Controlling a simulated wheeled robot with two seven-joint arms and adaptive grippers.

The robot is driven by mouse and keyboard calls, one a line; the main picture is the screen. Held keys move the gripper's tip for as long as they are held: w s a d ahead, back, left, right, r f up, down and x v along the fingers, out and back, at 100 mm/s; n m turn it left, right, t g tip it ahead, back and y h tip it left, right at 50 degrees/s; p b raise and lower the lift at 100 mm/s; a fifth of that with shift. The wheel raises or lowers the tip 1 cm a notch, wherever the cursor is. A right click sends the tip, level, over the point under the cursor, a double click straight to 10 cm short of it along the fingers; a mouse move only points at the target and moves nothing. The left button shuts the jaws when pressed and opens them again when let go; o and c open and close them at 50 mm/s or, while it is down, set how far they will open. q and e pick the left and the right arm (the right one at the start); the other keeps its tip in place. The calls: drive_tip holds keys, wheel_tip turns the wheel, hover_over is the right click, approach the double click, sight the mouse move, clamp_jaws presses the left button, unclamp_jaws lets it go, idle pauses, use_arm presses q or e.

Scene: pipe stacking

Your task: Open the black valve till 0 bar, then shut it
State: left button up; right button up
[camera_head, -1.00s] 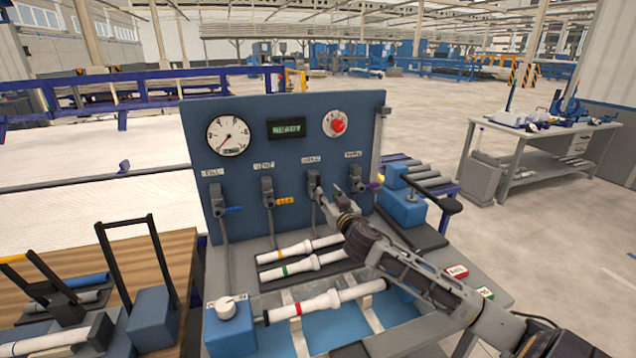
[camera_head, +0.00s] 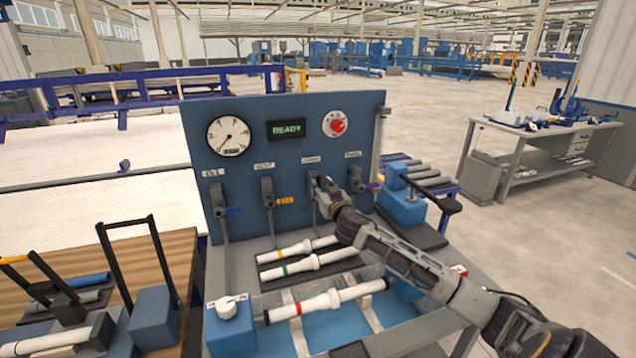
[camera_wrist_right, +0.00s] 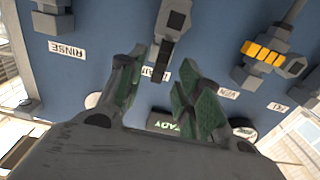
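The valve with the black handle (camera_wrist_right: 159,66) is at the middle of the upside-down right wrist view, by a partly hidden label. In the head view its grey body (camera_head: 312,187) is third from left on the blue panel, and its handle is mostly hidden by my gripper. My right gripper (camera_wrist_right: 164,66) is open at the valve, its green-padded fingers on either side of the handle; I cannot tell whether they touch it. It also shows in the head view (camera_head: 328,190). The round pressure gauge (camera_head: 228,136) has its needle pointing lower left. My left gripper is not in view.
The yellow-handled valve (camera_wrist_right: 262,53) is close on one side, the purple-handled valve (camera_head: 356,181) on the other. A display (camera_head: 287,129) reads READY, beside a red knob (camera_head: 338,126). White pipes (camera_head: 315,303) lie on the bench below.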

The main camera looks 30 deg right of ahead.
sight(319, 182)
drive_tip(key=shift+w+d, duration=0.15)
drive_tip(key=shift+w, duration=0.4)
drive_tip(key=shift+x, duration=0.8)
drive_tip(key=shift+w+d, duration=0.1)
drive_tip(key=shift+w, duration=0.35)
drive_tip(key=shift+w+d, duration=0.1)
drive_tip(key=shift+w, duration=0.3)
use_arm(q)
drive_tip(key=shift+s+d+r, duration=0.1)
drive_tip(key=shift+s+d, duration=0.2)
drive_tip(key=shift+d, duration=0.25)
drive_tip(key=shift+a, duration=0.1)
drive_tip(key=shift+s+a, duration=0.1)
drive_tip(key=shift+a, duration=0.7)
use_arm(e)
clamp_jaws()
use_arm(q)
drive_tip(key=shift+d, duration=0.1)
